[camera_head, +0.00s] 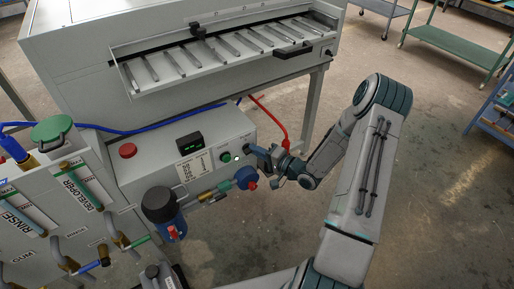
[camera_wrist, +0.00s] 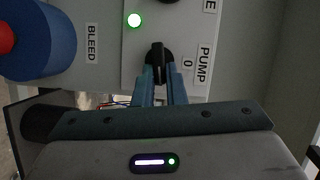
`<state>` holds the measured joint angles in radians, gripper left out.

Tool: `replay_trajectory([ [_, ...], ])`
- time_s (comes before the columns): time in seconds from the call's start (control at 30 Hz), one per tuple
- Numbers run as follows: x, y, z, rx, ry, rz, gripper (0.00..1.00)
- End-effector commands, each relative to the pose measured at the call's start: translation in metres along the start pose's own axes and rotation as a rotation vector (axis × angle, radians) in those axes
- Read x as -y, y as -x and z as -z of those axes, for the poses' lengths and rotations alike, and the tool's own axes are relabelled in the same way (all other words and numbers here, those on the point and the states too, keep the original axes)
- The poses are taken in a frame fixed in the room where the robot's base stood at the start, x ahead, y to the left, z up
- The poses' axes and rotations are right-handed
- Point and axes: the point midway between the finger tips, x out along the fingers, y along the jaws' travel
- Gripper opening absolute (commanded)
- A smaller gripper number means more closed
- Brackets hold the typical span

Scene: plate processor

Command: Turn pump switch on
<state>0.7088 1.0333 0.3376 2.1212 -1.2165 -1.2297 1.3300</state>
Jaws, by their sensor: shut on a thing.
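The pump switch (camera_wrist: 158,60) is a black rotary knob on the light panel in the wrist view, with a PUMP label (camera_wrist: 204,64) and a "0" mark to its right. Its raised ridge runs up and down in that picture. My gripper (camera_wrist: 161,88) has its two blue-grey fingers shut on the lower part of the knob. In the head view my gripper (camera_head: 268,156) is at the right end of the control box (camera_head: 200,150), where it hides the knob. A lit green lamp (camera_wrist: 134,20) shows on the panel.
A blue-and-red valve (camera_wrist: 38,42) with a BLEED label is left of the knob in the wrist view. Open floor lies right.

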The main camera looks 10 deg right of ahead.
Motion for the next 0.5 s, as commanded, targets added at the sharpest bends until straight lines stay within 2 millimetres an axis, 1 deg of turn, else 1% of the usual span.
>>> replay_trajectory([
  [0.03,0.0024,-0.0029,0.0018,-0.003,-0.025,0.02,0.0],
  [0.23,0.0009,-0.0033,0.0016,-0.002,-0.113,0.057,0.0],
  [0.5,0.0003,-0.0035,0.0017,-0.001,-0.164,0.08,0.0],
])
